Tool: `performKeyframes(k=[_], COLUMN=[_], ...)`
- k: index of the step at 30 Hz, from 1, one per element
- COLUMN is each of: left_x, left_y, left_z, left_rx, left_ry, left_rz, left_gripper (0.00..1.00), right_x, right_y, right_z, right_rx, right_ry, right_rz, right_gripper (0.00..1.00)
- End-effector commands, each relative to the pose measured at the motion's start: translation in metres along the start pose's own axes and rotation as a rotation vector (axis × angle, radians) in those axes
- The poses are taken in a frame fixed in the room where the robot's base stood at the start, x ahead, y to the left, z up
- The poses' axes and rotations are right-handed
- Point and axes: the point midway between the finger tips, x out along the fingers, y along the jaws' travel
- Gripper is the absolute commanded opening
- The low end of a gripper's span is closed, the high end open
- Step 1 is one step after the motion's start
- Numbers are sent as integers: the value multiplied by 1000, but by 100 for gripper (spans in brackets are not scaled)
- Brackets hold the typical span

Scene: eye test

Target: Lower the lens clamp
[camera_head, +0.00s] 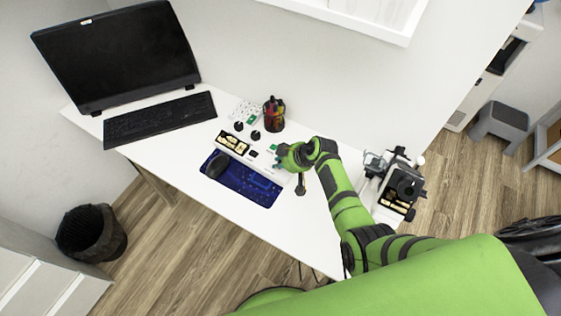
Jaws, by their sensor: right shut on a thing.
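My right gripper (279,161) reaches in over the white desk at the end of my green arm. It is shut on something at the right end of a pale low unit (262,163). The held part is too small and covered by the gripper to make out. I cannot pick out the lens clamp for certain. A white and black optical instrument (405,184) stands at the desk's right end, to the right of my forearm and apart from the gripper. My left gripper is not in view.
A keyboard (160,119) and monitor (118,52) are at left. The desk (210,205) is bare along its front edge.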

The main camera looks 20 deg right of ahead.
Motion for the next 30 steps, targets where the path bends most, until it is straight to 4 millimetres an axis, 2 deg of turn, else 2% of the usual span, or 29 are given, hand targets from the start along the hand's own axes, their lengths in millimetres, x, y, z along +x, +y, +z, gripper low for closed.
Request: performKeyframes(k=[2,3,4,17,23,30], left_x=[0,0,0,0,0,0], left_y=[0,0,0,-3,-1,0], left_z=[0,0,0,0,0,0], left_rx=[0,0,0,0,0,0], left_ry=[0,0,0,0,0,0], left_rz=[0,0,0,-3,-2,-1], left_gripper=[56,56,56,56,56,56], right_x=[1,1,1,-3,-25,-61], right_y=[-1,-1,-1,0,-2,-7], right_z=[4,4,4,-1,-16,-40], right_rx=[2,2,2,0,-2,-2], right_ry=[-8,-8,-8,-3,0,-3], right_rz=[-2,-3,-3,-1,2,1], right_gripper=[0,28,40,41,41,41])
